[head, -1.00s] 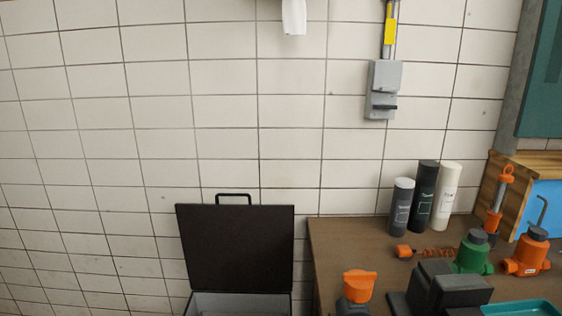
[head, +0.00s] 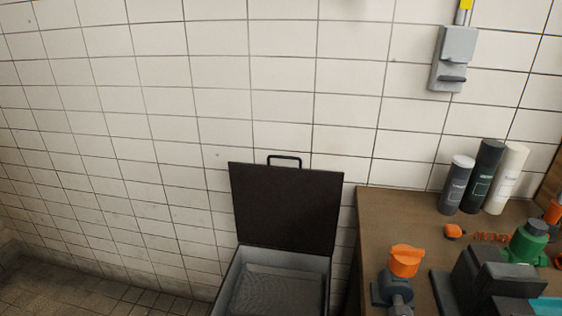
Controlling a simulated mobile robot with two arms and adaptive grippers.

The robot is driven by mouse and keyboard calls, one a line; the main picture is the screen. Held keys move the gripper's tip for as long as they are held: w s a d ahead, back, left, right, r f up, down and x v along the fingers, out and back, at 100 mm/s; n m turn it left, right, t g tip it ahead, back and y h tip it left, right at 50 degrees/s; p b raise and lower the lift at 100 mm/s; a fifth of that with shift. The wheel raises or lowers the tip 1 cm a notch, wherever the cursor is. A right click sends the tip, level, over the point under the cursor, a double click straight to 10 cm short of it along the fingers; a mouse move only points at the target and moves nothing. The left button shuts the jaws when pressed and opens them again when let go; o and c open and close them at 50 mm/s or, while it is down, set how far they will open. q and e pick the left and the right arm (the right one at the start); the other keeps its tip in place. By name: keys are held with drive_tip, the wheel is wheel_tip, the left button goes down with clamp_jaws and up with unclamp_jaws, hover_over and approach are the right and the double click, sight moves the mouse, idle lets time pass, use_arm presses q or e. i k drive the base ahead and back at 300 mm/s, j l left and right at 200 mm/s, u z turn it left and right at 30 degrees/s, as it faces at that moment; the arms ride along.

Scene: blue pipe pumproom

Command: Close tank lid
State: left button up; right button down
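The tank (head: 324,264) stands against the tiled wall, left of the workbench. Its black lid (head: 286,207) is open and stands upright at the back of the tank. A black handle (head: 284,157) sits on the lid's upper edge. The tank's grey interior (head: 280,290) shows, with a textured surface inside; its front is cut off by the bottom of the view. Neither of my grippers shows in the head view.
The brown workbench (head: 395,220) is right of the tank. It carries an orange-capped fitting (head: 405,262), a dark vise-like block (head: 480,278), a green part (head: 528,242) and several cylinders (head: 488,172). A grey switch box (head: 455,58) hangs on the wall. Tiled floor (head: 90,290) at lower left is clear.

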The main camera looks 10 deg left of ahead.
sight(287, 208)
drive_tip(key=j+z, duration=0.2)
drive_tip(key=j, duration=0.15)
drive_tip(key=j+z, duration=0.7)
drive_tip(key=j, duration=0.2)
drive_tip(key=j+z, duration=0.35)
drive_tip(key=j, duration=0.15)
